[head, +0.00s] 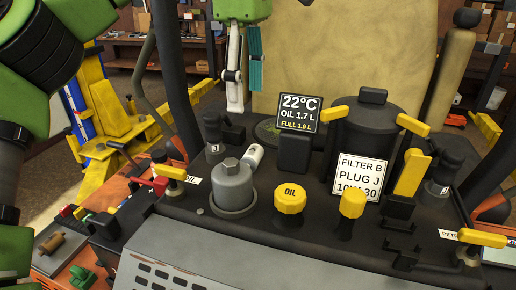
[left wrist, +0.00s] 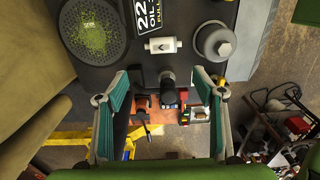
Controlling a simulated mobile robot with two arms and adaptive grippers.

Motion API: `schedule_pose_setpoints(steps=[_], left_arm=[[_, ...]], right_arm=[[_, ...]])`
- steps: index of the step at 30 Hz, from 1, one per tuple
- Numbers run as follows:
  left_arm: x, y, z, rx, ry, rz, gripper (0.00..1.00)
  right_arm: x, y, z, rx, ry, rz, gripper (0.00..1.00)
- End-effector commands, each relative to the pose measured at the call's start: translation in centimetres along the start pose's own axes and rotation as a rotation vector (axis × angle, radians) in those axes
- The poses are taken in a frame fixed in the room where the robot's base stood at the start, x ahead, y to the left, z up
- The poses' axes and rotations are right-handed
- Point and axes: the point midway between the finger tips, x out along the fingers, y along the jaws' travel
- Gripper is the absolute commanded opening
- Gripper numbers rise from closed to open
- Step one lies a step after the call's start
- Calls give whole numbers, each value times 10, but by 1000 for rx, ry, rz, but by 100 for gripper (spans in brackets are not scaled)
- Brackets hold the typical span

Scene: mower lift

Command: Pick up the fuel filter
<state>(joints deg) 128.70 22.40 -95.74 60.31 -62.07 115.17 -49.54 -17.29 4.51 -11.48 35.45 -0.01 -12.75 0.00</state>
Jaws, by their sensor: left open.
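The fuel filter looks to be the small white cylinder (head: 254,156) on the dark mower deck, between the grey capped housing (head: 232,184) and the display. In the left wrist view the white filter (left wrist: 162,45) lies crosswise with a short stub at each end. My left gripper (head: 246,100) hangs above and behind it with its fingers apart and nothing between them. In the left wrist view its teal-padded fingers (left wrist: 160,76) stand wide on either side of a black knob, with the filter beyond the tips. My right gripper is not in view.
A display (head: 299,112) stands close beside the filter. A round mesh with green bits (left wrist: 93,36) lies behind.

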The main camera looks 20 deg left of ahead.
Motion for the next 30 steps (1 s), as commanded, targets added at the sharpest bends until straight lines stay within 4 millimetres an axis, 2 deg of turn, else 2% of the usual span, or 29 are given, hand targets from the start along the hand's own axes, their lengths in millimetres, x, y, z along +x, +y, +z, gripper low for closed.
schedule_pose_setpoints(steps=[1,3,9,17,24,30], left_arm=[[15,0,0,4,0,-4,62],[30,0,0,3,-2,-3,62],[64,0,1,3,-1,-3,62],[81,-1,2,2,0,0,62],[109,-4,11,1,2,-2,62],[127,-4,11,-1,-1,2,62]], right_arm=[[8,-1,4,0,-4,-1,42],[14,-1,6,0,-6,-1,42],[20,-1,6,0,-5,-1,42],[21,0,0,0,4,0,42],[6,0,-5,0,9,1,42],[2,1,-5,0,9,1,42]])
